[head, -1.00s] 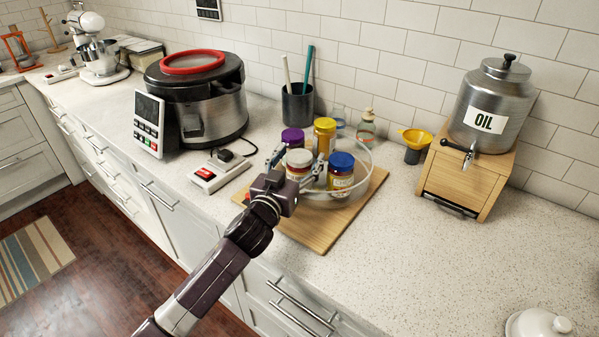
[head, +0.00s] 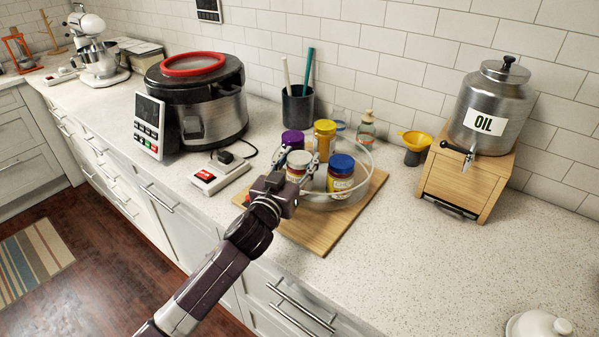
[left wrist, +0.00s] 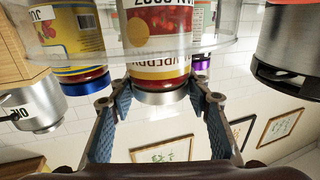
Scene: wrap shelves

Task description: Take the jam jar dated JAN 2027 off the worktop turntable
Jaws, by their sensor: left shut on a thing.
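My left gripper (head: 296,167) is shut on the white-lidded jar (head: 298,174), one finger on each side near its lid. In the left wrist view the gripper (left wrist: 158,108) grips this jar (left wrist: 158,62), seen upside down; its label shows red fruit, and its date is cut off and not surely readable. The jar is at the near side of the clear-rimmed turntable (head: 347,201). Blue-lidded (head: 341,180), yellow-lidded (head: 325,143) and purple-lidded (head: 292,139) jars stand around it. I cannot tell whether the gripped jar touches the turntable floor. My right gripper is out of view.
The turntable stands on a wooden board (head: 312,236). A small glass bottle (head: 367,131) and yellow funnel (head: 415,140) stand behind. A cooker (head: 205,105) and a white switch box (head: 217,174) are left, an oil dispenser (head: 490,110) right.

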